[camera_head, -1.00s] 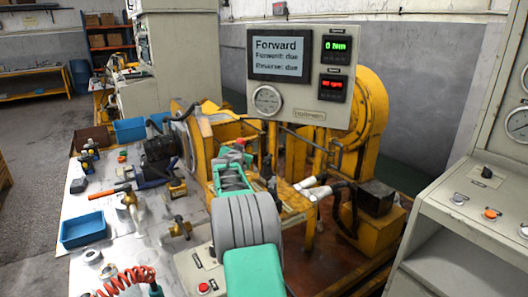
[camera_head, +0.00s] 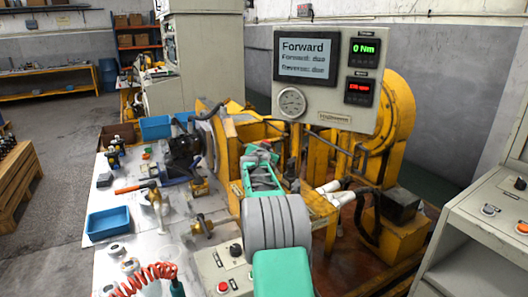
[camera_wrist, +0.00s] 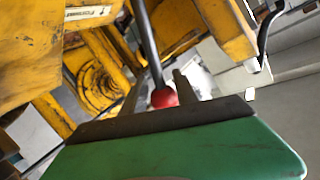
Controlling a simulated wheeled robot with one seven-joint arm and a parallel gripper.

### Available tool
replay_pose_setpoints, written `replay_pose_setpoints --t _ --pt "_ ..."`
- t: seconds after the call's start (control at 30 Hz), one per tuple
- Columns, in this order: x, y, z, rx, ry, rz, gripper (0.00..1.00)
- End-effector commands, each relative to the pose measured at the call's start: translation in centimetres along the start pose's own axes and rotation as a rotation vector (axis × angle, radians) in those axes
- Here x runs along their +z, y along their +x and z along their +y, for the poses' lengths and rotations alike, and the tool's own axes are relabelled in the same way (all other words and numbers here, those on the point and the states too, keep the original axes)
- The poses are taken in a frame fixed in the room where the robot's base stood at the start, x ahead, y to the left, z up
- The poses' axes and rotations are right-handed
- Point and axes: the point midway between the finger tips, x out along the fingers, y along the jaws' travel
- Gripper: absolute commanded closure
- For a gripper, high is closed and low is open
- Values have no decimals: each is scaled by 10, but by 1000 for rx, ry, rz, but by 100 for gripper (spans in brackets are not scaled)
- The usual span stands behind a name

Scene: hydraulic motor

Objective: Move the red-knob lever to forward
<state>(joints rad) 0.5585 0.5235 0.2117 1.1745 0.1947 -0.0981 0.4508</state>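The red-knob lever shows in the wrist view as a dark rod (camera_wrist: 147,40) ending in a red ball knob (camera_wrist: 164,97). My gripper (camera_wrist: 158,92) has one finger on each side of the knob, with a visible gap at the left finger. It looks open; I cannot tell whether the right finger touches. In the head view, my green arm reaches over the yellow test stand, and a small bit of red (camera_head: 265,147) shows near its end. The lever's rod is mostly hidden there. A label reading "Forward" (camera_wrist: 88,13) is on the yellow frame in the wrist view.
A display (camera_head: 306,57) reads "Forward", with "due" beside forward and reverse. A meter (camera_head: 364,50) reads 0 Nm. Yellow framework and white-ended handles (camera_head: 328,188) stand close to my arm. A cluttered workbench with a blue tray (camera_head: 108,222) lies left.

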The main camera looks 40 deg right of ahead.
Motion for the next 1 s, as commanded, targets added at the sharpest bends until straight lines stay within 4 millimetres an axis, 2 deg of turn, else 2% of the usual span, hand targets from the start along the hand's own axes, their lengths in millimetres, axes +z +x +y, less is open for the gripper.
replay_pose_setpoints --t 0.27,0.6,0.7,1.0 --pt "4 -6 0 0 -1 -6 65" --pt "1 -65 1 1 0 -3 65" --pt "1 -75 1 2 0 -2 65" --pt "1 -78 2 3 0 -3 65"
